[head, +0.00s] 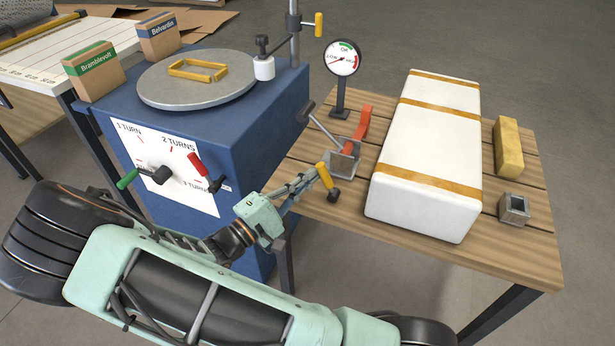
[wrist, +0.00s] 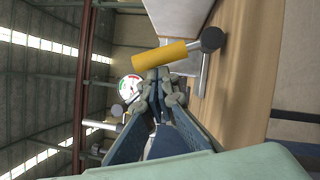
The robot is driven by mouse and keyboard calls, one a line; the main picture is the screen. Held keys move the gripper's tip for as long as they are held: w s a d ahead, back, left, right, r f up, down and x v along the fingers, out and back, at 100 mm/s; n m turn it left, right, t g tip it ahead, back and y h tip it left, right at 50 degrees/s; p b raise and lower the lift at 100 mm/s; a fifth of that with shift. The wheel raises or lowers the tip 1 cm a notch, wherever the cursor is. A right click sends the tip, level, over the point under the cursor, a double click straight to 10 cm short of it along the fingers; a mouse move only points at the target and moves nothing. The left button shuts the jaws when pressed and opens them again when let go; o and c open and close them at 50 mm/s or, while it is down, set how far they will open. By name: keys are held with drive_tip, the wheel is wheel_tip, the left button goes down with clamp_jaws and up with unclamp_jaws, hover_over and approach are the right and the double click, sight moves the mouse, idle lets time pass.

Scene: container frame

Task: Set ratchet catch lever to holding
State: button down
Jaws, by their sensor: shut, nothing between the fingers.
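A grey ratchet device (head: 343,160) is on the wooden table beside the white case. It has an upright red handle (head: 362,124), a grey lever with a dark end (head: 306,112) and, at its near side, a yellow grip (head: 324,176) with a dark knob (head: 333,196). I cannot tell from labels which is the catch lever. My gripper (head: 308,181) is shut and empty, its tips close by the yellow grip. In the wrist view the closed fingertips (wrist: 160,88) are just below the yellow grip (wrist: 162,54); whether they touch it is unclear.
The white case (head: 425,150) with tan straps stands right of the device. A dial gauge (head: 342,60) stands behind it. A blue cabinet (head: 255,150) with a turntable (head: 165,92) is at left. A yellow block (head: 508,148) and a small metal box (head: 514,208) lie at far right.

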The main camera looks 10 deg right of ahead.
sight(329, 196)
drive_tip(key=shift+s+d+r+m, duration=0.1)
drive_tip(key=shift+d+r+m, duration=0.05)
drive_tip(key=shift+r+m, duration=0.15)
drive_tip(key=shift+s+d+r+m+g+y+p, duration=0.25)
drive_tip(key=shift+d+r+m+y+p, duration=0.1)
drive_tip(key=shift+m+p, duration=0.35)
drive_tip(key=shift+s+d+r+m+g+y+p, duration=0.2)
drive_tip(key=shift+d+r+m+g+y+p, duration=0.1)
drive_tip(key=shift+m+p, duration=0.35)
drive_tip(key=m, duration=0.1)
drive_tip(key=s+d+m+y, duration=0.1)
drive_tip(key=d+m+p, duration=0.1)
drive_tip(key=shift+s+r+m+g+y, duration=0.25)
drive_tip(key=shift+r, duration=0.05)
drive_tip(key=shift+s+d, duration=0.25)
drive_tip(key=shift+d, duration=0.05)
drive_tip(key=shift+d+r, duration=0.1)
